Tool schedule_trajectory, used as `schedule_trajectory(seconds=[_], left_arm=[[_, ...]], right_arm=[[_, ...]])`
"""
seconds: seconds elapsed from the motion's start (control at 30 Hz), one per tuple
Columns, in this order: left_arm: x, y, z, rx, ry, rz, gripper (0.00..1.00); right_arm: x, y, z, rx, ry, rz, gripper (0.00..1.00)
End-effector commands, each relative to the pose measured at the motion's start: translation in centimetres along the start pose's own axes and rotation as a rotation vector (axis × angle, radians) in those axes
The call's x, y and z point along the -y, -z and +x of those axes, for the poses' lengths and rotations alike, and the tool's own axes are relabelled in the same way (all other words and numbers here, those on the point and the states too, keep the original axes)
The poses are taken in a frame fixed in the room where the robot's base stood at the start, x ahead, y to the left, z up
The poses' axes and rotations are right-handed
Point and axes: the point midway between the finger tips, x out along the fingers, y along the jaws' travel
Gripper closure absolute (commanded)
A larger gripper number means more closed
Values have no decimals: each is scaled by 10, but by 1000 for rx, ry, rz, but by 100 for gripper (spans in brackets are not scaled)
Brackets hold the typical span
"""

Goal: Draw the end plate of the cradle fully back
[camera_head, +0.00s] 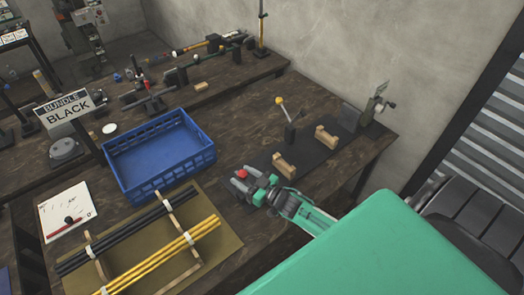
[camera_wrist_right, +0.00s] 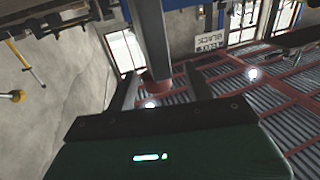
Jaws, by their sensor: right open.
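The cradle stands on a dark mat (camera_head: 305,150) on the bench. It has two pale wooden blocks (camera_head: 327,137) (camera_head: 283,166) and an upright grey plate (camera_head: 349,117) at its far end. My right gripper (camera_head: 245,178) is at the near end of the mat, open, with its fingers on either side of a red-tipped part (camera_head: 241,174). In the right wrist view a grey post with a reddish end (camera_wrist_right: 157,84) shows between the open fingers (camera_wrist_right: 155,92). I cannot tell whether they touch it. My left gripper is not in view.
A lever with a yellow ball (camera_head: 279,100) stands behind the blocks. A blue crate (camera_head: 160,185) lies to the left, behind a mat of black and yellow rods (camera_head: 190,238). A metal fixture (camera_head: 376,104) is at the far right bench end. A BLACK sign (camera_head: 68,108) stands left.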

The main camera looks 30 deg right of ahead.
Motion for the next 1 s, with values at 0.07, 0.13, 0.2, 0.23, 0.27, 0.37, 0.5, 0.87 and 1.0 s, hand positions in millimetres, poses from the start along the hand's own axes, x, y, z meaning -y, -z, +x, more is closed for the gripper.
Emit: schedule_trajectory(seconds=[0.07, 0.13, 0.2, 0.23, 0.27, 0.37, 0.5, 0.87, 1.0], left_arm=[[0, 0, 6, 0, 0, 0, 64], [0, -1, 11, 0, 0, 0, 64], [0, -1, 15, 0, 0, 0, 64], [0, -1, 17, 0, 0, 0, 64], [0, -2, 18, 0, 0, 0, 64], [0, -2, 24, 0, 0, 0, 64], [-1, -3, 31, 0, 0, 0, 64], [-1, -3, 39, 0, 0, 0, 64], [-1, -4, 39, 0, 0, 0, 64]], right_arm=[[1, -4, -13, 2, 1, 0, 48], [1, -4, -25, 3, 2, -1, 48], [1, -4, -38, 3, 1, -1, 48], [1, -5, -44, 4, 2, -1, 48], [2, -4, -49, 3, 2, -1, 48], [2, -4, -67, 4, 2, -2, 48], [2, -4, -90, 2, 2, 0, 48], [2, -1, -123, 1, 3, -1, 48], [3, 0, -125, 0, 3, -1, 48]])
